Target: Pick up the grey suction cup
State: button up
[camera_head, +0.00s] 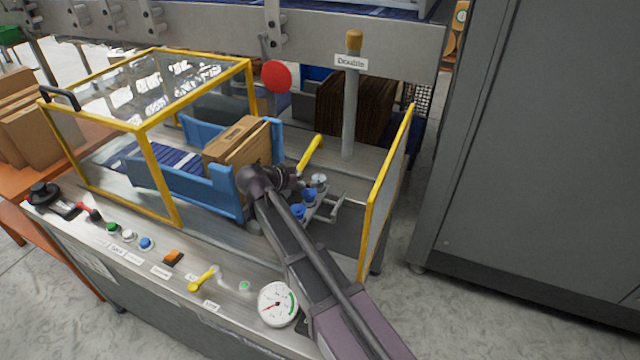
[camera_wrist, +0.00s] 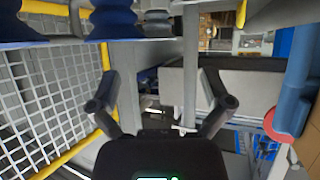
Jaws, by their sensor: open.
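The grey suction cup (camera_head: 319,181) sits at the far end of a small row on a metal frame, beyond two blue suction cups (camera_head: 309,196). In the wrist view, a grey cup (camera_wrist: 157,22) shows at the top edge, just right of a blue one, partly cut off. My gripper (camera_head: 292,181) is close to the left of the cups in the head view. In the wrist view its two fingers (camera_wrist: 164,104) are spread with nothing held between them. The cups lie above the fingertips in that picture, outside the gap.
A yellow-framed mesh guard (camera_head: 388,185) stands right of the cups. A cardboard case (camera_head: 236,143) sits between blue rails (camera_head: 180,185) at left. A grey post (camera_head: 349,115) labelled "Double" rises behind. A yellow bar (camera_head: 310,153) lies close to my gripper.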

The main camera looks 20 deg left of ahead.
aim_at(318, 179)
jog(key=shift+f+b+x, duration=0.25)
jog(key=shift+b+x, duration=1.05)
jog(key=shift+x, duration=0.9)
jog(key=shift+w+d+f, duration=0.15)
jog(key=shift+w, duration=0.05)
jog(key=c, duration=1.1)
